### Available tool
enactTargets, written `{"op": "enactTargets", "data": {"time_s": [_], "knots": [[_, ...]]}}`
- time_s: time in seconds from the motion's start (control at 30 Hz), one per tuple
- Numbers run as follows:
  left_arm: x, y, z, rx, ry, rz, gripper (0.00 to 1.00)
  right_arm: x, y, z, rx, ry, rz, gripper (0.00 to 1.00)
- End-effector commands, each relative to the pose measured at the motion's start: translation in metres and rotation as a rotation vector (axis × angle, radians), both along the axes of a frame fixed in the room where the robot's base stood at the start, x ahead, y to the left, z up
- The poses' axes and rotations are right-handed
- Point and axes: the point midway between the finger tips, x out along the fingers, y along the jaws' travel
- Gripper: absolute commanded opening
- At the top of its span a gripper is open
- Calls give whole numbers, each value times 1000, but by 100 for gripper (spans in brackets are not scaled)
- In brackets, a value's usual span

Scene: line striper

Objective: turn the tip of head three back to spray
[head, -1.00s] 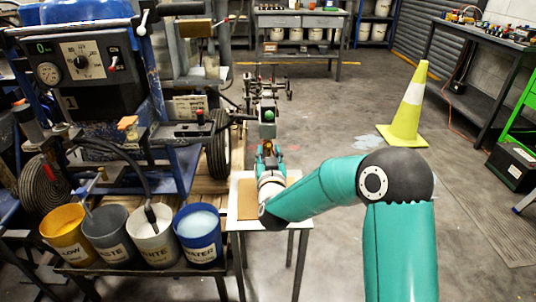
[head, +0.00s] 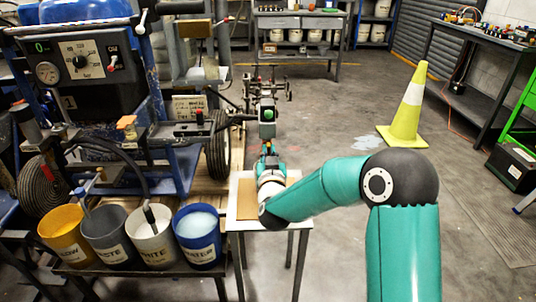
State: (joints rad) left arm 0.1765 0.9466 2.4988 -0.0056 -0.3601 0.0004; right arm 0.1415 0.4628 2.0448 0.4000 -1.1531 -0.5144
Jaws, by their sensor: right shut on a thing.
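My right arm comes in from the right, and its gripper (head: 267,151) is over the back of a small white table. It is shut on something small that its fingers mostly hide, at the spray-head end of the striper. I take this to be a tip, but cannot read which head it belongs to or which way it points. A grey box with a green button (head: 267,114) stands just behind the gripper. My left gripper is not in view.
The white table (head: 246,224) carries a brown board (head: 247,199). Yellow (head: 66,243), grey (head: 112,246), white (head: 153,245) and blue (head: 200,250) buckets stand left of it. The striper's control panel (head: 82,62) is at left. A yellow-green cone (head: 407,112) stands on open floor at right.

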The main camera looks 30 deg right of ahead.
Motion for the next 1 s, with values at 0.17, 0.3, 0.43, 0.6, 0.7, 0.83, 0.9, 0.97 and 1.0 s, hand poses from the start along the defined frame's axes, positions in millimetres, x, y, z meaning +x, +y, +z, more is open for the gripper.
{"op": "enactTargets", "data": {"time_s": [0.17, 0.3, 0.43, 0.6, 0.7, 0.83, 0.9, 0.97, 1.0], "knots": [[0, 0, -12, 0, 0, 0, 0, 0, 0, -2, 54, -37, -1, 0], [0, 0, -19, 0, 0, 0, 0, 0, 0, -2, 101, -63, -2, 0], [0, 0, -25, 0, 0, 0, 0, 0, 0, -2, 141, -90, -2, 0], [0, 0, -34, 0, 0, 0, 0, 0, 0, -2, 196, -123, 0, 0], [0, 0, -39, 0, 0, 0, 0, 0, 0, -2, 228, -143, -1, 0], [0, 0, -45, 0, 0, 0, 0, 0, 0, -2, 270, -168, -2, 0], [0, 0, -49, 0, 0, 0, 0, 0, 0, -2, 290, -181, -1, 0], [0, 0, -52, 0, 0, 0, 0, 0, 0, -2, 310, -194, -1, 0], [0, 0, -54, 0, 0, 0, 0, 0, 0, -2, 322, -201, -2, 0]]}}
